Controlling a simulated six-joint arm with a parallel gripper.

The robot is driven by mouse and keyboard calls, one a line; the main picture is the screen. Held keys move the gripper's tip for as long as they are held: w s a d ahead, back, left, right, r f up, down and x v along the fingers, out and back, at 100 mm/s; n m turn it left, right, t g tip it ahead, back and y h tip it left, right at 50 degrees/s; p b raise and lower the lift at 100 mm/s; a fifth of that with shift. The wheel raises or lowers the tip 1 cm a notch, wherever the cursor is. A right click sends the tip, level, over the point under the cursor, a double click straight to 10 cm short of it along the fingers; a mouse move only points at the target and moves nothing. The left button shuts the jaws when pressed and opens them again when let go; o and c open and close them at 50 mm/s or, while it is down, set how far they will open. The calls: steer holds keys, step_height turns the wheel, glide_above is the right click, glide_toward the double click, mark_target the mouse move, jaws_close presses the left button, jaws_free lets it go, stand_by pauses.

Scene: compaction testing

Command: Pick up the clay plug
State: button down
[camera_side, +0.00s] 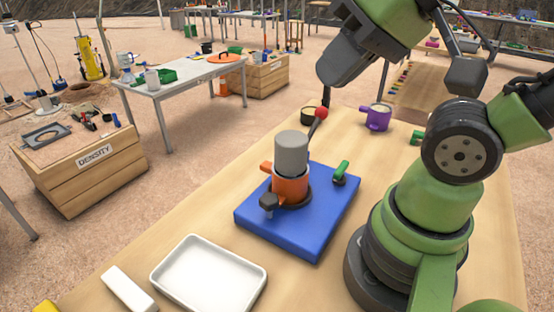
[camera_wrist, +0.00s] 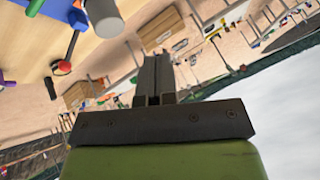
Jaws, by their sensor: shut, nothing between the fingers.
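The clay plug appears to be the grey cylinder (camera_side: 291,150) standing upright on top of the orange mould (camera_side: 290,188). The mould sits on a blue base (camera_side: 325,225) on the wooden table. The grey cylinder also shows at the top of the wrist view (camera_wrist: 104,18), left of my fingers. My gripper (camera_wrist: 153,60) is shut and empty in the wrist view. In the side view my dark gripper body (camera_side: 345,62) is high above the table, up and right of the cylinder and apart from it; its fingertips are not clear there.
A red-knobbed lever (camera_side: 320,113) stands just behind the cylinder. A green handle (camera_side: 341,168) is on the base's right. A purple mug (camera_side: 378,117) stands farther back. A white tray (camera_side: 208,306) and a white block (camera_side: 128,290) lie at the front left. Table is bare left of the base.

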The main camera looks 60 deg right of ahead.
steer(key=shift+c, duration=0.7)
jaws_free()
steer(key=shift+w, duration=0.1)
steer(key=g+h, duration=0.2)
steer(key=g, duration=0.5)
glide_toward(292, 152)
steer(key=shift+w+d+f+n, duration=0.2)
steer(key=shift+w+d+f, duration=0.1)
steer(key=shift+d, duration=0.25)
steer(key=shift+w+d+f+n, duration=0.25)
steer(key=shift+d+f, duration=0.1)
steer(key=shift+d, duration=0.15)
steer(key=shift+w+d+f, duration=0.15)
steer(key=shift+d+f, duration=0.1)
steer(key=shift+f, duration=0.4)
steer(key=shift+w+f, duration=0.15)
steer(key=shift+f, duration=4.55)
